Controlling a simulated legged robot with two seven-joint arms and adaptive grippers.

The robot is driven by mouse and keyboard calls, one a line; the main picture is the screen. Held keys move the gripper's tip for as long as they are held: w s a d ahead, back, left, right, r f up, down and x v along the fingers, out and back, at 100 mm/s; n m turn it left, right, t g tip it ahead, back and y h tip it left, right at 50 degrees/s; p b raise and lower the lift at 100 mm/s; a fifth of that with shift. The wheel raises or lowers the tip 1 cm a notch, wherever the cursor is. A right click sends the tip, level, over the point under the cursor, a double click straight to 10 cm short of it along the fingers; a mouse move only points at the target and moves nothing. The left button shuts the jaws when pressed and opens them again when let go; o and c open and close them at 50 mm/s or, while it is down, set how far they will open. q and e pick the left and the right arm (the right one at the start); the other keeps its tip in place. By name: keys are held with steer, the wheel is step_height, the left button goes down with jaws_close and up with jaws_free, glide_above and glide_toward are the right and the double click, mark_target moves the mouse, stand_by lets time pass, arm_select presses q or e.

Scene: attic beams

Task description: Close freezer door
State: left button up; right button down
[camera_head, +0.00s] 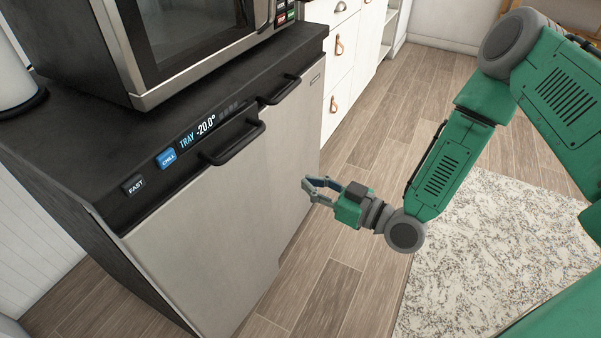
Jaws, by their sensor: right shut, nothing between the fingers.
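The freezer (190,240) is a low unit with a black top and grey front at the left. Its front has a near door with a black handle (235,142) and a far door (297,135) with another black handle (279,89). Both doors look about flush with the body; I cannot tell whether a small gap remains. My right gripper (308,189) is shut and empty, in front of the far door and apart from it. My left gripper is not in view.
A microwave (180,40) stands on the freezer top. A display and buttons sit along the freezer's upper edge. White drawers (342,70) stand beyond it. The wood floor is clear, with a speckled rug (470,270) under my right arm.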

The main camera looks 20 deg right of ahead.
mark_target(262, 159)
steer(key=b+x, duration=0.1)
steer(key=x, duration=0.4)
steer(key=b+x, duration=0.2)
steer(key=x, duration=0.3)
steer(key=shift+w+f, duration=0.25)
steer(key=shift+w, duration=0.2)
steer(key=shift+w+a+r, duration=0.15)
steer(key=shift+w+a, duration=0.25)
steer(key=shift+w, duration=0.1)
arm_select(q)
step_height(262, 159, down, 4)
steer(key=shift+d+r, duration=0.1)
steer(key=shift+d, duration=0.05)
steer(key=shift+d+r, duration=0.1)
arm_select(e)
steer(key=shift+d, duration=0.2)
